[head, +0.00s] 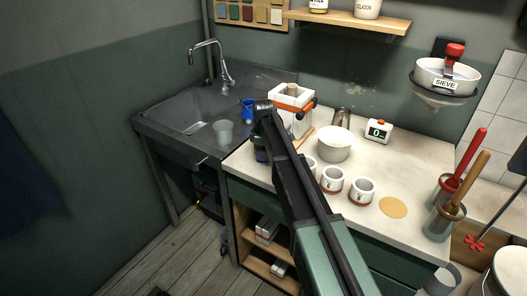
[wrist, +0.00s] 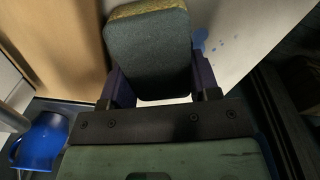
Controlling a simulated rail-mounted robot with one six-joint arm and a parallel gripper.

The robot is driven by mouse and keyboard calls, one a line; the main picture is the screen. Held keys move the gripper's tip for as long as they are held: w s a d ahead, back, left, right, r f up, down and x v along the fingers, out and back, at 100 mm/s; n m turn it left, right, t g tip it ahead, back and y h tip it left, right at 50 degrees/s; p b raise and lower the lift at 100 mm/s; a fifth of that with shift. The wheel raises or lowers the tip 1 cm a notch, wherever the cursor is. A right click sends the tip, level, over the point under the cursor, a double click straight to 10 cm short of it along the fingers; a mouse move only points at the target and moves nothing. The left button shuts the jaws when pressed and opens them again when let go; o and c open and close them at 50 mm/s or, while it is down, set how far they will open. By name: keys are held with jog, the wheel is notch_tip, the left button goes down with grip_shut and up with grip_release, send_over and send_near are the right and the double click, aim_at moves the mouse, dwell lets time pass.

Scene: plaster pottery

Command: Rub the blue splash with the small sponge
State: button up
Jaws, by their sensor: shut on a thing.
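The small sponge (wrist: 148,55) has a dark grey-green face and a yellowish far edge. My gripper (wrist: 158,82) is shut on it, with a purple finger on either side. The blue splash (wrist: 201,38) shows on the pale worktop just right of the sponge, with small drops further right. The sponge overlaps its left side in the wrist view, so part may be hidden; I cannot tell whether they touch. In the head view my gripper (head: 261,152) is at the worktop's left end, by the sink, and my arm hides the splash.
A blue jug (head: 248,111) stands by the sink (head: 185,110); it also shows in the wrist view (wrist: 40,140). A wooden board (wrist: 55,45) lies left of the sponge. A white plaster mould (head: 296,121), a white bowl (head: 334,145) and several cups stand to the right.

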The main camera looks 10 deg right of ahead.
aim_at(256, 167)
jog(key=shift+s+a+r, duration=0.15)
jog(key=shift+s+a, duration=2.15)
jog(key=shift+s, duration=0.1)
jog(key=shift+w+d, duration=2.4)
jog(key=shift+w, duration=0.15)
jog(key=shift+s+d, duration=0.15)
jog(key=shift+s, duration=0.05)
jog(key=shift+s+a, duration=0.35)
jog(key=shift+s, duration=0.5)
jog(key=shift+s+a, duration=0.15)
jog(key=shift+a, duration=0.2)
jog(key=shift+s+a, duration=1.55)
jog(key=shift+s, duration=0.1)
jog(key=shift+w, duration=0.15)
jog(key=shift+w+d, duration=2.15)
jog(key=shift+w, duration=0.1)
jog(key=shift+w+d+r, duration=0.15)
jog(key=shift+w+d, duration=0.05)
jog(key=shift+d, duration=0.05)
notch_tip(256, 167, up, 7)
jog(key=p, duration=0.7)
jog(key=shift+s+r+p, duration=0.1)
jog(key=shift+p, duration=0.2)
